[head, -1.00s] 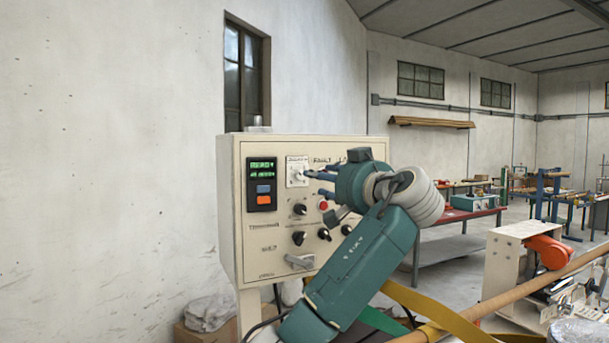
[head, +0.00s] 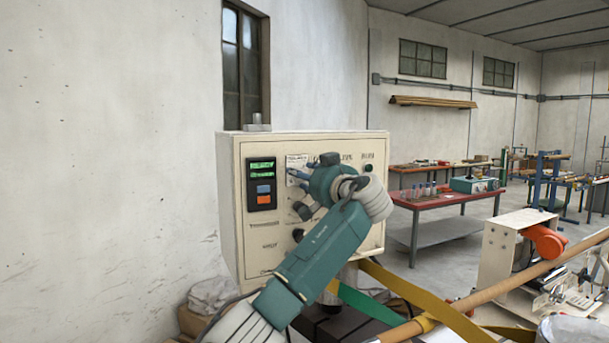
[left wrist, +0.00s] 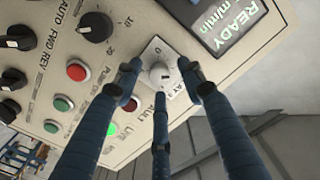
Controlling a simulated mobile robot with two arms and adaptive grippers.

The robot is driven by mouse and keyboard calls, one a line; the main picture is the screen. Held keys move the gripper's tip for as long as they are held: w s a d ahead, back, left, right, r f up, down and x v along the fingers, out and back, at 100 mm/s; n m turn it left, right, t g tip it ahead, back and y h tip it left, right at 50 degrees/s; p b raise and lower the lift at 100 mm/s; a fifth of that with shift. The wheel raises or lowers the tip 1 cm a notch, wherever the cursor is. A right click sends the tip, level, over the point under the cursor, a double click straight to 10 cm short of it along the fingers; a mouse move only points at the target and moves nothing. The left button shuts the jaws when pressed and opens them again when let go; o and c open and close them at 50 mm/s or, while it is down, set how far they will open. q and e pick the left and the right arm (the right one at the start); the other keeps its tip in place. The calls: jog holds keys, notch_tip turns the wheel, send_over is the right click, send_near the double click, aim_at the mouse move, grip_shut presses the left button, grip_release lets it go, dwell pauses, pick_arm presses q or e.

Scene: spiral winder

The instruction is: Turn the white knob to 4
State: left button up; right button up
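The white knob (left wrist: 158,73) sits on a small white plate (left wrist: 170,57) with dark markings, on the cream control panel. In the left wrist view the three blue fingers of my left gripper (left wrist: 159,78) are spread around the knob, with gaps visible between them and it. I cannot tell which number the knob points at. In the head view the plate (head: 294,160) shows at the panel's upper middle, and my left gripper (head: 299,178) is right in front of it, hiding the knob. My right gripper is not in view.
The control box (head: 230,190) also carries a green-lit display (head: 262,168). Black knobs (left wrist: 95,27) and red and green buttons (left wrist: 77,70) are close to the fingers.

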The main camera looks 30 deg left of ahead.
pick_arm(q)
grip_shut()
jog(key=shift+m, duration=0.3)
jog(key=shift+m, duration=8.6)
